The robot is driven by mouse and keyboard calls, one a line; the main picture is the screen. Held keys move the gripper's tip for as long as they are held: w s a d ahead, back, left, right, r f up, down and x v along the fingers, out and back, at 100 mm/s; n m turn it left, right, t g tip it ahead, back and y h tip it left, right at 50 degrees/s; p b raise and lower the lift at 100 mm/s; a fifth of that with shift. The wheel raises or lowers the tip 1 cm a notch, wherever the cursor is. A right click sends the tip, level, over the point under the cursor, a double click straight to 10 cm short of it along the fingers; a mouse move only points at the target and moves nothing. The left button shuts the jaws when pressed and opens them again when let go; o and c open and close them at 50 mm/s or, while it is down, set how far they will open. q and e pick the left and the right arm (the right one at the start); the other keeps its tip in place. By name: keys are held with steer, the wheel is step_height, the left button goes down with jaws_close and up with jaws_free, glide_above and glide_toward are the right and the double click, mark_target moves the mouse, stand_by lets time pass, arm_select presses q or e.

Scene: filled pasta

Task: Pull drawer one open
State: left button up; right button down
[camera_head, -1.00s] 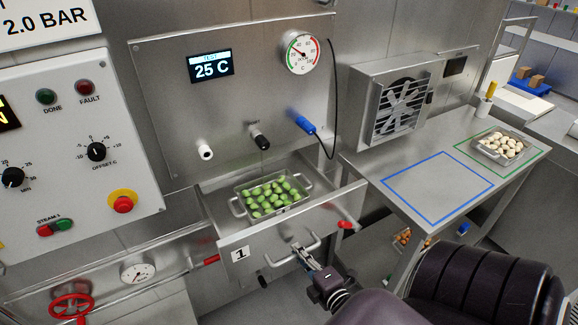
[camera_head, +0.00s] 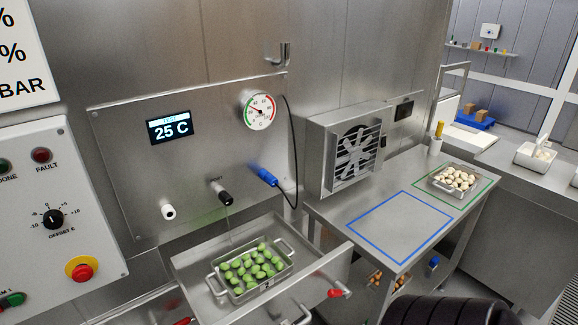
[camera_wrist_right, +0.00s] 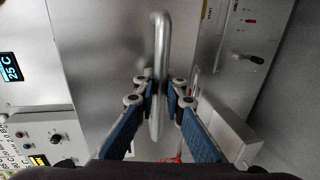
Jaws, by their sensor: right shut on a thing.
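Drawer one (camera_head: 335,263) is a steel drawer standing pulled out below the gauge panel in the head view; its front's lower part is cut off by the frame. A metal tray (camera_head: 215,283) of green filled pasta (camera_head: 250,266) sits inside it. The drawer's bar handle (camera_head: 303,317) shows partly at the bottom edge and appears large in the right wrist view (camera_wrist_right: 161,40). My right gripper (camera_wrist_right: 160,88) is shut on this handle, one blue-padded finger on each side. The head view shows only my dark right arm, not the gripper. My left gripper is not in view.
A steel table (camera_head: 335,212) stands to the right, with a blue outlined area (camera_head: 400,228) empty and a tray of pale pasta (camera_head: 456,180) in the green outline. A fan unit (camera_head: 355,155) stands behind it. A red-ended part (camera_head: 337,293) sticks out beside the drawer.

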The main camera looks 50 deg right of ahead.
steer(key=c, duration=2)
jaws_free()
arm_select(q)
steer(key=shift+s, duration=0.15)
arm_select(e)
steer(key=shift+o, duration=0.2)
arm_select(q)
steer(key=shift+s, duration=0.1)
arm_select(e)
steer(key=shift+s, duration=0.15)
steer(key=v, duration=0.7)
